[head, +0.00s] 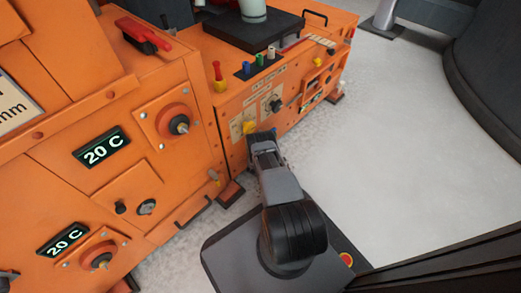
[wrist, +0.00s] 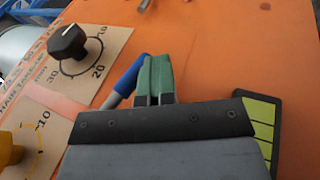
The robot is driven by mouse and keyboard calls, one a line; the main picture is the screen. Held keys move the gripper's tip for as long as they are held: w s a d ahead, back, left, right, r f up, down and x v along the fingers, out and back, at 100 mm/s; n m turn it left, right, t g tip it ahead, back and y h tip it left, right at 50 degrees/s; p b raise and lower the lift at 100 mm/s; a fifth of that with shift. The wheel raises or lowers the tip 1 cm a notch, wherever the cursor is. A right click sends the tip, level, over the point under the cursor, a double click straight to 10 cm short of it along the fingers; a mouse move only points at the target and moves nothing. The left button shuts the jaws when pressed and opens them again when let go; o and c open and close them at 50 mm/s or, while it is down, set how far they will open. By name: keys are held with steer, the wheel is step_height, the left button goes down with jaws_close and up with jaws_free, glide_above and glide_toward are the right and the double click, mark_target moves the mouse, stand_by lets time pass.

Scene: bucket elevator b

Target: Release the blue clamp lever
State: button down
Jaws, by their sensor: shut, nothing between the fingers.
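The blue clamp lever (wrist: 132,74) shows in the wrist view as a blue grip on a grey shaft, slanting up to the right. Its base is hidden behind my gripper. My gripper (wrist: 155,78) is shut and empty, with its green finger pads together. The pads are just right of the blue grip, very close to it; I cannot tell whether they touch. In the head view my gripper (head: 263,137) is at the front face of the orange machine (head: 235,105), and the lever cannot be made out clearly there.
A black dial knob (wrist: 67,42) and a yellow knob (wrist: 10,150) sit left of the lever. A yellow-green panel (wrist: 263,118) is at the right. The orange cabinet with displays (head: 100,146) stands at the left. Pale floor (head: 400,150) is clear at the right.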

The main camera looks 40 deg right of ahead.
steer(key=p+v, duration=0.2)
steer(key=v, duration=1.1)
steer(key=shift+s+a+f, duration=0.2)
steer(key=shift+a, duration=0.15)
